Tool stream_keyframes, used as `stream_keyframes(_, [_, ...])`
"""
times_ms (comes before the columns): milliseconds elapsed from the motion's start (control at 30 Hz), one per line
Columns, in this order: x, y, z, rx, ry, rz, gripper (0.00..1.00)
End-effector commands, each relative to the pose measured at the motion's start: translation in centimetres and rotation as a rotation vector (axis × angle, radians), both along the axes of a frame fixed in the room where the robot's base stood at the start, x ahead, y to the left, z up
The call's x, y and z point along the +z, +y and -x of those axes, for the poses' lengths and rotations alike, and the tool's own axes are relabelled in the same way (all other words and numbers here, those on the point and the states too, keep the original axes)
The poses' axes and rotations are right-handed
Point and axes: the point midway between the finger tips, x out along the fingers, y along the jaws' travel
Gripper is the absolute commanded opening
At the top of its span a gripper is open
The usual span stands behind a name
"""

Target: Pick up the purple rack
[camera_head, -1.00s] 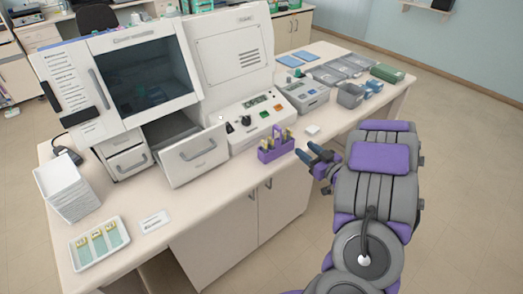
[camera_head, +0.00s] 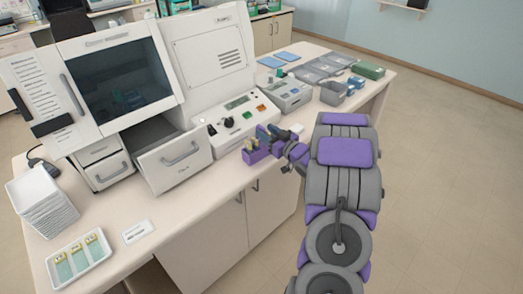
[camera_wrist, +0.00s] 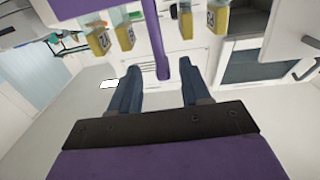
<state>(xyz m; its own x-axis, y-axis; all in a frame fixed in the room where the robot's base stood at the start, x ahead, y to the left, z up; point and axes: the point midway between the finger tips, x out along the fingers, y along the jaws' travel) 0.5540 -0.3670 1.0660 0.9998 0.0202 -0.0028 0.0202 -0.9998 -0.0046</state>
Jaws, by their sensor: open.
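The purple rack (camera_head: 252,157) stands on the bench in front of the white machine's control panel. It holds several glass slides with yellow labelled ends (camera_wrist: 217,18). In the head view my gripper (camera_head: 269,132) is at the rack's right side and partly hides it. In the wrist view my gripper (camera_wrist: 158,78) is open, with one dark blue finger to each side of the rack's narrow purple upright handle (camera_wrist: 158,45). The handle's end shows between the fingertips, with space on both sides. I cannot tell how deep it sits between them. The rack's body fills the top edge there.
An open drawer (camera_head: 178,155) sticks out left of the rack. The white machine (camera_head: 228,118) stands behind it. A tray of slides (camera_head: 80,262) and stacked white trays (camera_head: 42,200) are at the left. The bench front (camera_head: 190,215) is clear.

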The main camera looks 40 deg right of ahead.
Motion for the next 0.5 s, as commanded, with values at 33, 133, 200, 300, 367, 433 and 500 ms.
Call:
stream_keyframes(33, [0.0,0.1,-0.3,0.001,-0.001,0.001,0.47])
stream_keyframes(133, [0.2,0.2,-1.3,0.002,-0.004,0.004,0.47])
stream_keyframes(200, [0.3,0.3,-2.4,0.004,-0.007,0.006,0.47])
stream_keyframes(300, [0.2,0.3,-3.8,0.003,-0.001,0.004,0.47])
stream_keyframes(367, [0.2,0.2,-4.5,0.003,-0.001,0.004,0.47])
stream_keyframes(433, [0.3,0.2,-5.0,0.003,-0.003,0.003,0.47])
stream_keyframes(500, [0.4,0.1,-5.2,0.002,-0.004,0.003,0.47])
